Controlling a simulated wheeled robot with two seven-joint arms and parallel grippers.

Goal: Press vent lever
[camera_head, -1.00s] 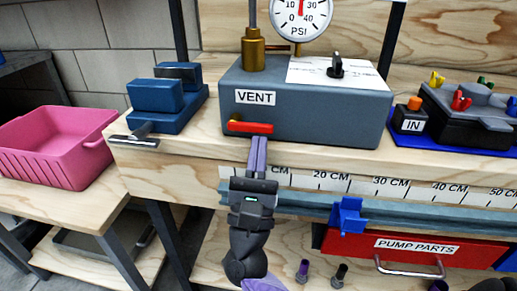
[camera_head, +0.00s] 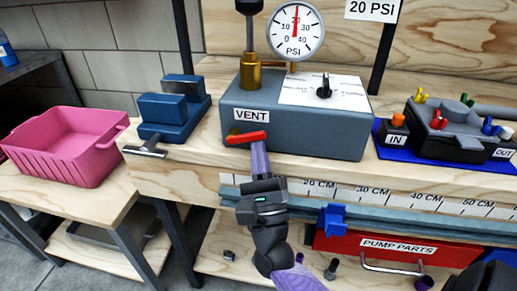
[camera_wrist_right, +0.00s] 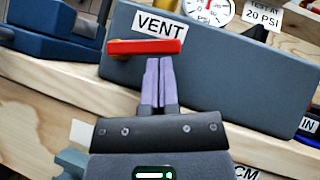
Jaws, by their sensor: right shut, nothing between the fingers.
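The red vent lever (camera_head: 247,138) sits on the front of the blue-grey box (camera_head: 300,135), below the VENT label (camera_head: 252,115). Its right end is raised relative to the box's lower edge. It also shows in the wrist view (camera_wrist_right: 143,46). My right gripper (camera_head: 259,147) is shut and empty, its purple fingers side by side. The fingertips (camera_wrist_right: 158,62) are right under the lever's right half; whether they touch it I cannot tell. The gauge (camera_head: 295,32) on the box has its red needle pointing straight up, near 20. My left gripper is out of view.
A blue block-shaped vise (camera_head: 170,115) stands left of the box, and a pink bin (camera_head: 70,150) further left. A black pump part (camera_head: 450,130) lies on a blue mat at right. A red PUMP PARTS drawer (camera_head: 395,247) and a ruler strip (camera_head: 365,195) are below.

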